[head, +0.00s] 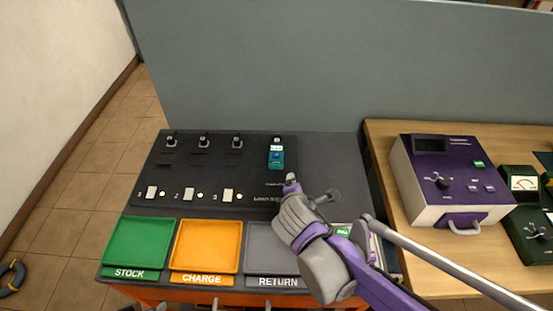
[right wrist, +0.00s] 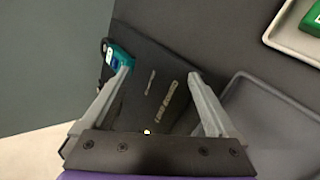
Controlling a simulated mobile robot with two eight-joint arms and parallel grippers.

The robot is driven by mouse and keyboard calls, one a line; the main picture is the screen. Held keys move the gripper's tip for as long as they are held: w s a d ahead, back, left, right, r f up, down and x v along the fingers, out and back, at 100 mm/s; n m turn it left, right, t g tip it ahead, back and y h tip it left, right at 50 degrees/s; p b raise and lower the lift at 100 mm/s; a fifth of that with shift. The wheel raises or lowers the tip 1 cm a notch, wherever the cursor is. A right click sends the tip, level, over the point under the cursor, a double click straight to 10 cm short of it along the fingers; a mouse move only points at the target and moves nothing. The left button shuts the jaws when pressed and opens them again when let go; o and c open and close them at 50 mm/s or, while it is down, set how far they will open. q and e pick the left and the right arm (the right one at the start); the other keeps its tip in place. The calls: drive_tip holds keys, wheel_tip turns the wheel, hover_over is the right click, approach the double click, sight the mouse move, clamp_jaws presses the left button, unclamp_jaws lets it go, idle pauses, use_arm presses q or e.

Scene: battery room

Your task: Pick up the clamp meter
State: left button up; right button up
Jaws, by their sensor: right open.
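A small teal device with a pale face (head: 276,156) sits at the right end of the black panel; it looks like the clamp meter, though its jaw is not clear. It also shows in the right wrist view (right wrist: 119,58), with a dark loop beside it, close to the left fingertip. My right gripper (head: 291,182) is just below it in the head view. In the wrist view its fingers are spread (right wrist: 160,74) with nothing between them. Small grey tips at the bottom edge of the head view may be my left gripper (head: 184,307).
The black panel (head: 215,160) carries several plugs and switches. Green (head: 139,243), orange (head: 206,246) and grey (head: 262,262) trays line its front. A grey wall (head: 300,70) rises behind. A purple-topped instrument (head: 447,170) and green meters (head: 523,183) stand on the wooden table at right.

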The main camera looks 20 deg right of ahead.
sight(276, 153)
drive_tip(key=w+n+t+b, duration=0.1)
drive_tip(key=w+n, duration=0.2)
drive_tip(key=n, duration=0.1)
drive_tip(key=w+a+n+t+b, duration=0.1)
drive_tip(key=w+n, duration=0.2)
drive_tip(key=n, duration=0.2)
drive_tip(key=w+n+t+h, duration=0.1)
drive_tip(key=w+n, duration=0.2)
drive_tip(key=n, duration=0.2)
drive_tip(key=shift+w+a+t+b, duration=0.25)
drive_tip(key=shift+w+t+b, duration=0.05)
drive_tip(key=shift+b, duration=0.1)
drive_tip(key=shift+w+n, duration=0.35)
drive_tip(key=shift+n, duration=0.15)
drive_tip(key=x, duration=0.5)
drive_tip(key=shift+w+d+b, duration=0.15)
drive_tip(key=shift+b, duration=0.15)
drive_tip(key=x, duration=0.5)
drive_tip(key=shift+d+r, duration=0.1)
drive_tip(key=shift+d, duration=0.2)
clamp_jaws()
